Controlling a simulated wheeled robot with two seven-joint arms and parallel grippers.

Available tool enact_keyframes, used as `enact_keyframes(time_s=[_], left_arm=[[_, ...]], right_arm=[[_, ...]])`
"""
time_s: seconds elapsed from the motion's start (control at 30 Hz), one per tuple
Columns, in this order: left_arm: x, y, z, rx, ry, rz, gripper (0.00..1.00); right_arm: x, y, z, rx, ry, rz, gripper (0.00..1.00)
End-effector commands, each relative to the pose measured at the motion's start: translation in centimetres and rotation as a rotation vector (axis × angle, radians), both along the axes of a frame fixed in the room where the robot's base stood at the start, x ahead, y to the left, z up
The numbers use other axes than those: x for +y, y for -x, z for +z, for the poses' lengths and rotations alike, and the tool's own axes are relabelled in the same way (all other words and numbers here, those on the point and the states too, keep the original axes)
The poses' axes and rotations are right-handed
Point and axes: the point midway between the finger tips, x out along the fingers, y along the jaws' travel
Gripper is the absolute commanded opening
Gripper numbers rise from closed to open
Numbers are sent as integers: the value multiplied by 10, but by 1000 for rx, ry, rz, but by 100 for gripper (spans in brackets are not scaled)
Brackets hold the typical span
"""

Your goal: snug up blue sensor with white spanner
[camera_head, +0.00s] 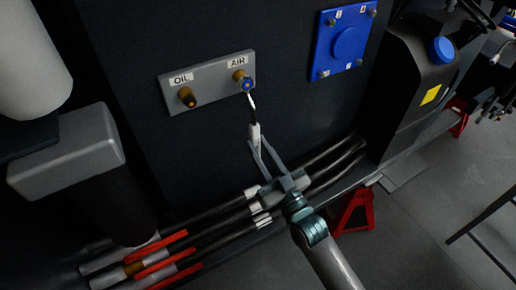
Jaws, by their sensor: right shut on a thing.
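The blue sensor (248,86) sits on the brass fitting under the AIR label, on the grey plate (213,82). The white spanner (253,131) stands nearly upright in the picture, its upper end at or just beside the blue sensor. I cannot tell whether its jaw is around the sensor. My right gripper (256,150) is shut on the lower part of the spanner, below the plate. My left gripper is not in view.
A dark-tipped brass fitting (187,97) is under the OIL label. A blue square cover (345,41) is at upper right. Several pipes (205,225) run below my right gripper. Red stands (355,210) are on the floor. A dark tank with a blue cap (441,50) is at right.

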Motion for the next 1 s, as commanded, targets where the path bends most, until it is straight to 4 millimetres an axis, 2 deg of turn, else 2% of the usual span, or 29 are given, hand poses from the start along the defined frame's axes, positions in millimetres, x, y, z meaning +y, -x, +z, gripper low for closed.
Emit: enact_keyframes(time_s=[0.43, 1.0], left_arm=[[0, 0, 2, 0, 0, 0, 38], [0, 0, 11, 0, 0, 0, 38]], right_arm=[[-2, 2, 1, -2, 1, -1, 0], [-14, 21, 1, -2, 1, -1, 0]])
